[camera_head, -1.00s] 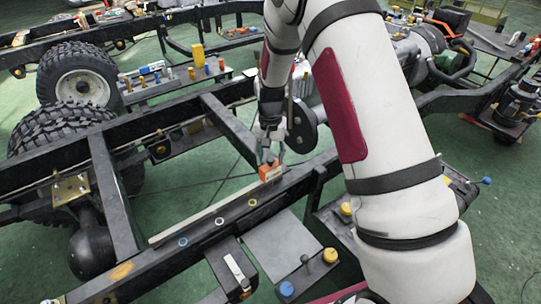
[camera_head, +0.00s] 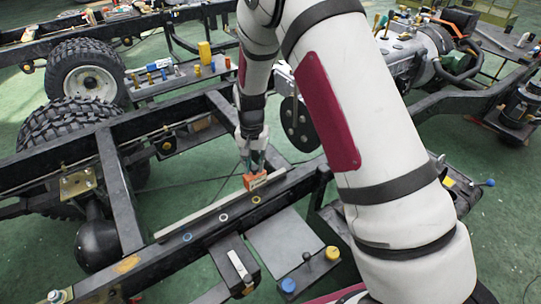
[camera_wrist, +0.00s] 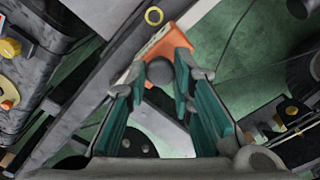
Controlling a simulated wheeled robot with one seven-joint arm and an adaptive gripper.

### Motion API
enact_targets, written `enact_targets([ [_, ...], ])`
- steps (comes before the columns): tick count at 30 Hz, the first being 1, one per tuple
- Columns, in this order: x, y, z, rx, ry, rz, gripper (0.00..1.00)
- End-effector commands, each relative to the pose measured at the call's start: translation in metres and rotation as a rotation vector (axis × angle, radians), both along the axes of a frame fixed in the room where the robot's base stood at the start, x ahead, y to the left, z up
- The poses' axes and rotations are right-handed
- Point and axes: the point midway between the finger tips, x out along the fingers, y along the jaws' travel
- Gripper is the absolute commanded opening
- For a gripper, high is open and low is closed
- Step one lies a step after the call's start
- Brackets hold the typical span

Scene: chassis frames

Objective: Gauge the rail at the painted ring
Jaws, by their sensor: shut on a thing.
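My gripper (camera_head: 252,164) is shut on an orange gauge (camera_head: 256,181), which has a pale face. The gauge is at the pale straight strip (camera_head: 205,216) along the dark chassis rail (camera_head: 150,262). A blue ring (camera_head: 187,237), a white ring (camera_head: 223,217) and a yellow ring (camera_head: 255,199) are painted on the rail. The gauge is beside the yellow ring. In the wrist view, the gripper (camera_wrist: 160,70) has teal fingers around a grey round knob below the orange gauge (camera_wrist: 168,42); the yellow ring (camera_wrist: 153,16) shows just beyond it. Contact between gauge and rail is unclear.
A grey plate (camera_head: 283,243) with blue and yellow knobs (camera_head: 332,253) lies in front of the rail. A cross member (camera_head: 120,190) and tyres (camera_head: 65,125) stand to the left. A shelf with small coloured parts (camera_head: 175,80) is behind. Green floor shows between the beams.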

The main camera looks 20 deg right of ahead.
Motion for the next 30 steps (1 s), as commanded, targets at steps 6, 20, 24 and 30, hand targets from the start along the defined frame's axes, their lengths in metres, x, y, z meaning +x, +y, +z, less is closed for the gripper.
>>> enact_targets([
  [6, -0.006, 0.019, 0.000, -0.003, -0.003, -0.001, 0.00],
  [20, -0.006, 0.018, 0.000, -0.003, -0.003, -0.003, 0.43],
  [24, -0.006, 0.019, 0.000, -0.003, -0.003, -0.002, 0.43],
  [30, -0.005, 0.019, 0.011, -0.002, -0.006, -0.002, 0.43],
])
